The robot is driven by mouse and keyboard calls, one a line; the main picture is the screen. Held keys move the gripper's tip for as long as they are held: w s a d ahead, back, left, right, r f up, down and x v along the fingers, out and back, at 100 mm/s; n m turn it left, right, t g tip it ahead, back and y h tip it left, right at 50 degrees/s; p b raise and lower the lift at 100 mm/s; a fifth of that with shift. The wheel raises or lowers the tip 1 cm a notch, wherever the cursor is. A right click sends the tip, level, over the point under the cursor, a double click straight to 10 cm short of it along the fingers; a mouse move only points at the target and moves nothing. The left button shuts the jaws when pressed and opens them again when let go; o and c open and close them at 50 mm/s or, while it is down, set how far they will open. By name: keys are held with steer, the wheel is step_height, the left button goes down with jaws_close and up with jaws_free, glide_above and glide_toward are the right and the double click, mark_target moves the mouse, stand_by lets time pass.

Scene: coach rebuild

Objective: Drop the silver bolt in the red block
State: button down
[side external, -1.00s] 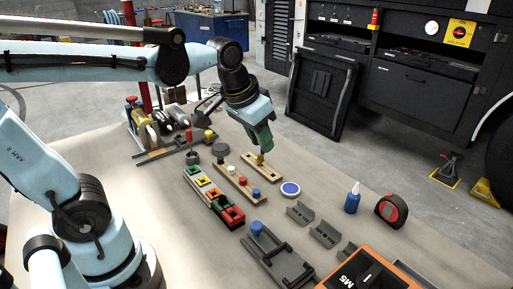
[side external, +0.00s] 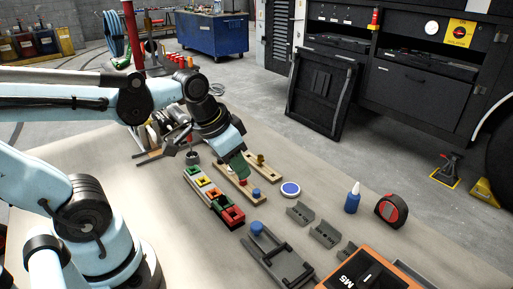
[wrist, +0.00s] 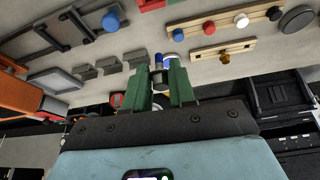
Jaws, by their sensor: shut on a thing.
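My gripper (side external: 244,179) is above the wooden peg board (side external: 231,186), and its green fingers hide part of that board. In the wrist view the fingers (wrist: 165,70) are shut on a small grey, silver-looking piece (wrist: 159,77), which I take to be the silver bolt. Its lower end is hard to make out. The red block (side external: 231,217) is at the near end of a row of coloured blocks, left of and nearer than my gripper. Its edge shows at the top of the wrist view (wrist: 150,5).
A second wooden board with a gold bolt (wrist: 223,57) lies just behind. A blue and white ring (side external: 290,189), grey brackets (side external: 323,234), a grey fixture with a blue knob (side external: 257,228), a blue bottle (side external: 353,198) and a tape measure (side external: 391,210) stand to the right.

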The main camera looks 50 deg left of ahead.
steer(key=shift+m, duration=0.3)
steer(key=shift+s+f, duration=0.45)
steer(key=shift+f, duration=0.8)
steer(key=shift+s+f, duration=0.4)
steer(key=shift+f, duration=0.9)
steer(key=shift+s+f, duration=0.45)
steer(key=shift+f, duration=0.8)
steer(key=shift+f, duration=1.2)
steer(key=c, duration=0.8)
jaws_free()
steer(key=shift+r, duration=3)
